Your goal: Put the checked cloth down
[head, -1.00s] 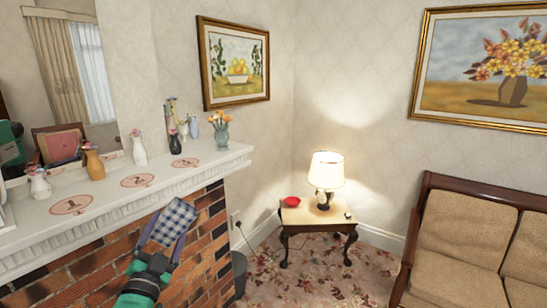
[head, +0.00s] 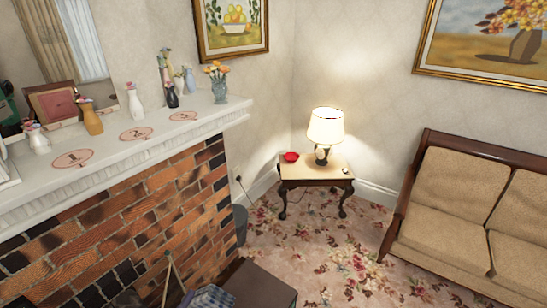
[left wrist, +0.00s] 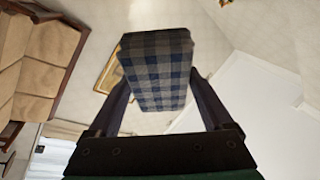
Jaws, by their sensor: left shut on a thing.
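The blue-and-grey checked cloth (head: 208,297) shows at the bottom edge of the head view, partly cut off, beside a dark flat-topped piece of furniture (head: 258,284). I cannot tell whether it touches that top. In the left wrist view the cloth (left wrist: 157,75) is a folded, thick block between the two fingers of my left gripper (left wrist: 158,88), which is shut on it. The left gripper cannot be made out clearly in the head view. My right gripper is not in view.
A white mantelpiece (head: 120,150) above the brick fireplace (head: 130,225) carries several vases and numbered discs. A small table (head: 310,170) with a lit lamp (head: 325,128) and red object stands in the corner. A sofa (head: 465,215) is at right. Flowered carpet (head: 330,245) lies open between.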

